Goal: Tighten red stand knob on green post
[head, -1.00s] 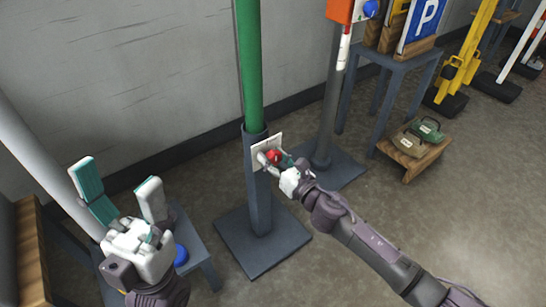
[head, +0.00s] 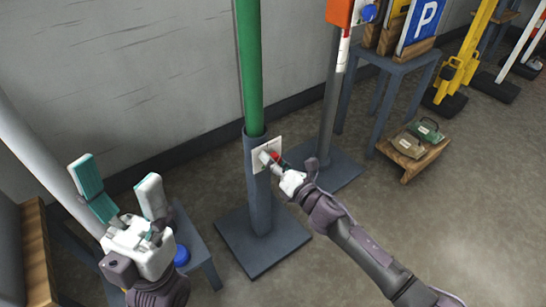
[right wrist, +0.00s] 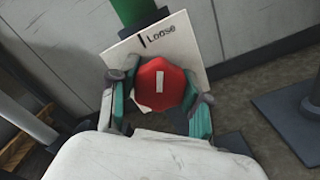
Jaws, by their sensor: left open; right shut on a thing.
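The green post (head: 249,62) stands upright in a dark grey stand (head: 259,205) with a square base. The red knob (right wrist: 160,84) sits on the stand in front of a white plate (right wrist: 190,48), which reads "Loose" beside a black mark. The knob's white bar is about upright in the right wrist view. My right gripper (head: 272,157) is shut on the knob, with teal fingertips on both its sides; in the head view it mostly hides the knob. My left gripper (head: 122,192) is open and empty at the lower left, well away from the post.
A blue-grey table (head: 405,62) with signs stands at the back right. A second grey post on a flat base (head: 335,172) is just right of the stand. A low wooden stand (head: 410,160) holds small bags. A small table with a blue item (head: 181,255) is behind my left gripper.

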